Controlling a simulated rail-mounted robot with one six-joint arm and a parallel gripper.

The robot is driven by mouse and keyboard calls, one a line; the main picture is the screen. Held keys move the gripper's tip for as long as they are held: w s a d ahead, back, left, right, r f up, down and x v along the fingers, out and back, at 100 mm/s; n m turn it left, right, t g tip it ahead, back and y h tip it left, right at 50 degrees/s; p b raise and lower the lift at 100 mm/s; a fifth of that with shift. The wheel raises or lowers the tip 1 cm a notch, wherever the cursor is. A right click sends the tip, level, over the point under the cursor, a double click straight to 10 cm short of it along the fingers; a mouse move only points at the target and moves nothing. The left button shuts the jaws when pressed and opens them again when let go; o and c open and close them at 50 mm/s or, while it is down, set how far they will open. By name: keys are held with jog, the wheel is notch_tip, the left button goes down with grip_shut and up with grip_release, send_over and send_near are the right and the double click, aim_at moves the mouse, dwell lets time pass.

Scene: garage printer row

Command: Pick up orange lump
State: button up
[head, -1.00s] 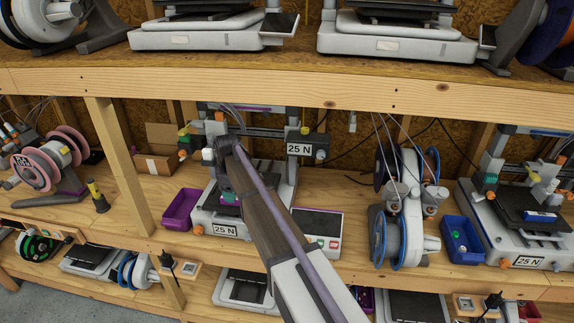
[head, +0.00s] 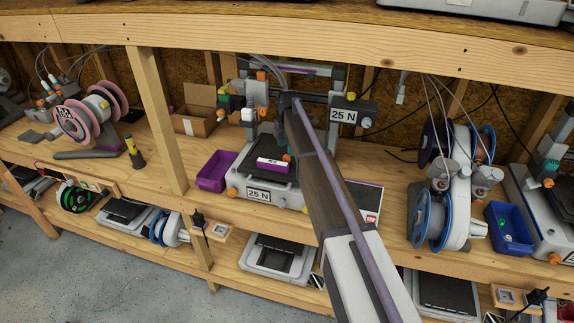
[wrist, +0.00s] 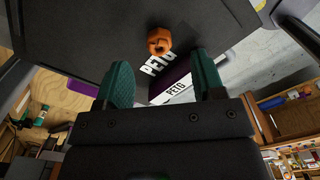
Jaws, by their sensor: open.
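An orange lump (wrist: 158,40) lies on the black print bed (wrist: 95,30) in the wrist view, just beyond my fingertips and between their lines. My gripper (wrist: 163,72) is open, its two teal fingers apart, and nothing is gripped. A purple block (wrist: 178,84) with a white PETG label lies between and below the fingers; it also shows in the head view (head: 273,164) on the bed of the middle-shelf printer (head: 262,197). In the head view my arm covers the bed's right part, and I cannot make out the lump there.
A purple bin (head: 215,172) stands left of the printer. The printer's gantry, with a 25 N box (head: 350,114), rises behind my arm. A wooden post (head: 158,120) stands farther left. Spools (head: 445,215) and a blue bin (head: 508,228) are on the right.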

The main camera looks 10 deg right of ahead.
aim_at(287, 157)
jog(key=f+b, duration=0.5)
jog(key=shift+a+f, duration=0.15)
jog(key=shift+a, duration=0.05)
jog(key=shift+r, duration=0.25)
jog(key=c, duration=1)
notch_tip(287, 157, up, 10)
jog(key=p, duration=1)
jog(key=shift+r+p, duration=0.2)
jog(key=shift+p, duration=0.2)
jog(key=shift+f, duration=0.2)
